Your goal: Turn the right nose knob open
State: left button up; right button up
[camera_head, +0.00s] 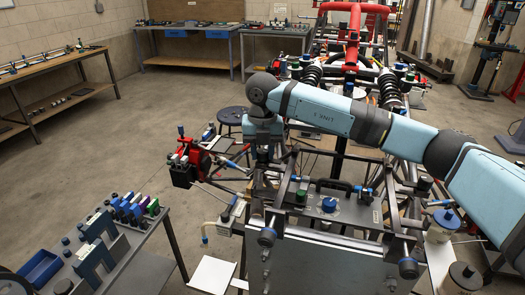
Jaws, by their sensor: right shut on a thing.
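My right arm comes in from the right, and its blue links reach across the tube chassis (385,178). Its wrist points down, and my right gripper (264,178) is at the left side of the chassis nose. The gripper is shut on a small part there, which I take to be the right nose knob. The fingers and wrist hide most of that knob, so its turn angle cannot be told. Other knobs show on the nose: a blue one (329,204), a green one (300,196) and dark ones at the front plate (267,237). My left gripper is not in view.
A grey table (140,272) with coloured blocks and a blue bin (40,268) stands at the lower left. A red and black device (184,168) sits left of the gripper. A round stool (232,115) is behind. Open floor lies to the left.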

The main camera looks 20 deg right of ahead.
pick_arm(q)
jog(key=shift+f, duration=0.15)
pick_arm(e)
jog(key=shift+n, duration=0.3)
jog(key=n+b, duration=0.2)
jog(key=n, duration=0.2)
jog(key=shift+n, duration=0.3)
jog(key=n+b, duration=0.1)
jog(key=n, duration=0.2)
jog(key=shift+d+n, duration=0.1)
jog(key=shift+n, duration=0.2)
jog(key=n+b, duration=0.1)
jog(key=n, duration=0.3)
jog(key=n+b, duration=0.1)
jog(key=n, duration=0.2)
jog(key=shift+w+n, duration=0.1)
jog(key=shift+n, duration=0.2)
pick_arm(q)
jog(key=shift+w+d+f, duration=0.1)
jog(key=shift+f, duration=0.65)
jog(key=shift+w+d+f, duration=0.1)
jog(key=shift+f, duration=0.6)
pick_arm(e)
jog(key=shift+n, duration=0.7)
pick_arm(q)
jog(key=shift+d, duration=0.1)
